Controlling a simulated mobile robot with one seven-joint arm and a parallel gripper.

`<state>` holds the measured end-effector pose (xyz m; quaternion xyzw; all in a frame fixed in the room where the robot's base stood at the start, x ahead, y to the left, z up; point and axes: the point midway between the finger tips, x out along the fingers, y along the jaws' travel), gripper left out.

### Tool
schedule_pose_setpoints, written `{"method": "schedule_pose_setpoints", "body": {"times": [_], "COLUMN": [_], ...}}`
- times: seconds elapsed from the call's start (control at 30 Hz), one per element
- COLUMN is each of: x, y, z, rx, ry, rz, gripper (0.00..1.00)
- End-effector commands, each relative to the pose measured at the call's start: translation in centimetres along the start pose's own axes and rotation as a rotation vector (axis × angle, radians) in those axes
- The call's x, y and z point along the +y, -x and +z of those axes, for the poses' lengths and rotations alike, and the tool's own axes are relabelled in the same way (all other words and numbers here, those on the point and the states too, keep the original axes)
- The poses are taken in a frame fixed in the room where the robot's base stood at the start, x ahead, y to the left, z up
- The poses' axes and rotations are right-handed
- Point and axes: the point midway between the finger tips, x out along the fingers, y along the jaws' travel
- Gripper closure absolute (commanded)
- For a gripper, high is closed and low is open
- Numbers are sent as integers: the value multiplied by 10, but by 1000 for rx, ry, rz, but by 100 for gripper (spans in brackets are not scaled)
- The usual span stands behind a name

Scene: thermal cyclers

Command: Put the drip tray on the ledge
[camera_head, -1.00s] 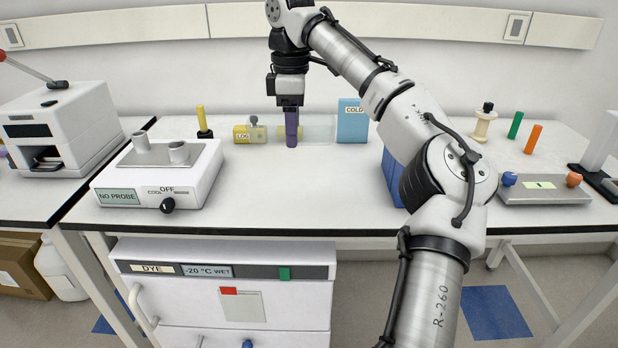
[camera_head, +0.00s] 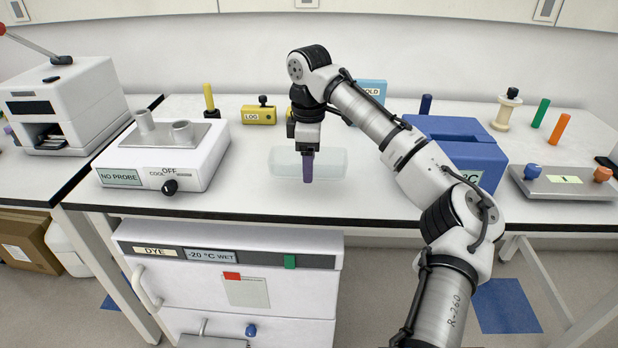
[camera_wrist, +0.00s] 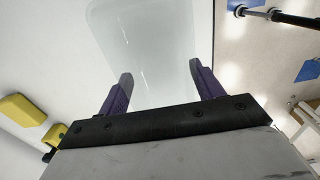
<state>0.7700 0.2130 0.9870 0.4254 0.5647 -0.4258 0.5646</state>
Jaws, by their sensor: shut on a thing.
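The drip tray (camera_head: 333,163) is a clear, shallow, rounded tray over the front middle of the white bench in the head view. My gripper (camera_head: 308,180) points down at it, with its purple fingers shut on the tray. In the wrist view the tray (camera_wrist: 150,45) runs away from between the two fingertips (camera_wrist: 160,80). I cannot tell how far it is above the bench. A grey flat piece (camera_head: 212,342) juts from the freezer's lower front at the picture's bottom edge; I cannot tell if it is the ledge.
The cooler marked NO PROBE (camera_head: 160,155) stands left of the tray. A yellow LOG block (camera_head: 259,115) and light blue COLD box (camera_head: 371,88) are behind. A blue box (camera_head: 455,140) stands right, partly behind my arm. The freezer (camera_head: 230,285) is below the bench.

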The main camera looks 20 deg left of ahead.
Motion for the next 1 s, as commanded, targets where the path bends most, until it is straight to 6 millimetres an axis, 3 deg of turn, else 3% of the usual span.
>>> {"method": "schedule_pose_setpoints", "body": {"times": [0.23, 0.43, 0.8, 0.83, 1.0], "x": [0, 0, 0, 0, 0], "y": [-19, -47, -53, -53, -53], "z": [0, 0, -1, -1, 0], "rx": [1, 1, 2, 2, 1], "ry": [0, 0, 1, 1, 1], "rz": [-1, 0, -1, -1, 0], "gripper": [58, 58, 58, 31, 12]}}
